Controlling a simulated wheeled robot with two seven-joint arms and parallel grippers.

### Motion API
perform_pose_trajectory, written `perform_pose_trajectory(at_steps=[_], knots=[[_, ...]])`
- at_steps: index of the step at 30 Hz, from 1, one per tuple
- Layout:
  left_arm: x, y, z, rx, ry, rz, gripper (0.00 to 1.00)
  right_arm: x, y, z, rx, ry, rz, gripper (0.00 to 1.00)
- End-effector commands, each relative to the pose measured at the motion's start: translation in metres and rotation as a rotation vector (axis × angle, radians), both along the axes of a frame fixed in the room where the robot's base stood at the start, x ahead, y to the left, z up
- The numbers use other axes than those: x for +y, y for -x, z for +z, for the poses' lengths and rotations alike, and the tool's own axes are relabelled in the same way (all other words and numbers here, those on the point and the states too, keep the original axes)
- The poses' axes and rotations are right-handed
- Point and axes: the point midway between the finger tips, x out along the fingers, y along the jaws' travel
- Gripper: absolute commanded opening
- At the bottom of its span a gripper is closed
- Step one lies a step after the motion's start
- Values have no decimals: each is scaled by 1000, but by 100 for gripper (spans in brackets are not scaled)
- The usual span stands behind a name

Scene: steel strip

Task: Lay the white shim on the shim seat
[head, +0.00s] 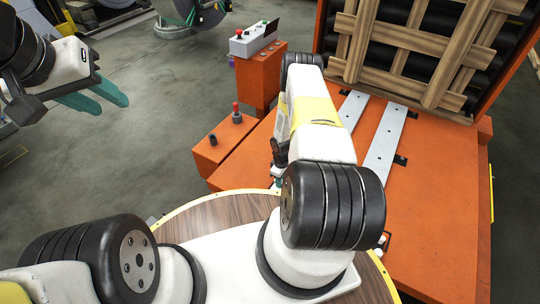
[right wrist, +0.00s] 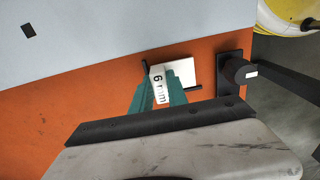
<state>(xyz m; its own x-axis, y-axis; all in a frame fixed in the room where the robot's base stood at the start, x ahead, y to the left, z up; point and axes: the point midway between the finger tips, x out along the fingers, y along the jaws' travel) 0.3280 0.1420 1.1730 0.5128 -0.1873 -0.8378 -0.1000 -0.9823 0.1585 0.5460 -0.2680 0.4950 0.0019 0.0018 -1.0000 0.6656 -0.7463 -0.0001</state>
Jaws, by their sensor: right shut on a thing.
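In the right wrist view, my right gripper (right wrist: 160,92) has its teal fingers closed on the white shim (right wrist: 158,76), whose tab reads "6 mm". A flat white part of it shows beyond the fingers, over an orange surface. Thin black bars (right wrist: 181,59) border that white part, which looks like the shim seat; I cannot tell whether the shim touches it. In the head view my right gripper (head: 277,182) is mostly hidden by my arm, and the shim is out of sight. My left gripper (head: 112,102) is empty, fingers apart, over the floor at upper left.
The orange machine bed (head: 435,210) carries pale steel strips (head: 386,140). A wooden slatted crate (head: 420,50) stands behind. An orange pedestal with a control box (head: 252,38) and a low orange box with a red knob (head: 237,117) stand left of the bed. A black post (right wrist: 237,70) is close right of the shim.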

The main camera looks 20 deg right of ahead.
Motion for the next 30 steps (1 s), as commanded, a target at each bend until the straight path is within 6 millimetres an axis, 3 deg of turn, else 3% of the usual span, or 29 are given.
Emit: perform_pose_trajectory(at_steps=[9, 10, 13, 14, 23, 30], knots=[[0, 0, 0, 0, 0, 0, 36, 0, 0, -6, 0, 0, 0, 0], [0, 0, 0, 0, 0, 0, 36, 0, 0, -5, 0, 0, 0, 23], [0, 0, 0, 0, 0, 0, 36, 0, 0, -5, 0, 0, 0, 43], [0, 0, 0, 0, 0, 0, 36, 0, 0, -5, 0, 0, 0, 45], [0, 0, 0, 0, 0, 0, 36, 0, 0, -4, 0, 0, 0, 45], [0, 0, 0, 0, 0, 0, 36, -1, -1, 28, -2, 1, 0, 45]])
